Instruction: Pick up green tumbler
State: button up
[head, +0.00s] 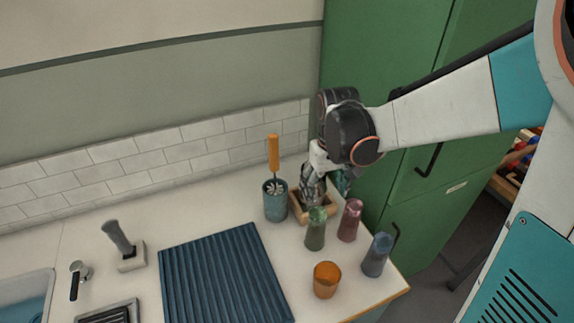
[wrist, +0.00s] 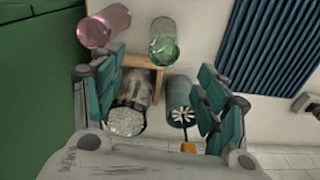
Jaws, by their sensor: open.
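The green tumbler (head: 316,232) stands on the white counter, in front of a small wooden box and between other tumblers. In the wrist view the green tumbler (wrist: 163,46) is at the top middle, beyond the fingertips. My gripper (head: 328,184) is over the wooden box, behind the green tumbler in the head view. In the wrist view my gripper (wrist: 158,92) has its teal fingers wide apart. A clear patterned glass (wrist: 128,112) and a teal holder show between or below the fingers. No contact with the green tumbler is visible.
A pink tumbler (head: 350,220), a blue tumbler (head: 377,255) and an orange cup (head: 326,280) stand near the green one. The wooden box (head: 299,213) and the teal holder with an orange-handled brush (head: 275,205) are behind. A ribbed blue mat (head: 222,275) lies left.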

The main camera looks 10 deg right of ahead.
aim_at(321, 212)
jog(key=shift+w+f, duration=0.3)
jog(key=shift+f, duration=0.3)
notch_tip(321, 212, down, 8)
jog(key=b, duration=0.2)
jog(key=shift+f+b, duration=0.2)
jog(key=shift+b, duration=0.15)
jog(key=shift+w+a+f+b, duration=0.15)
jog(key=shift+f+b, duration=0.5)
jog(key=shift+f, duration=0.75)
jog(key=shift+s+a+f+b, duration=0.15)
jog(key=shift+f+b, duration=0.45)
jog(key=shift+f, duration=0.75)
jog(key=shift+r, duration=0.1)
jog(key=c, duration=1.5)
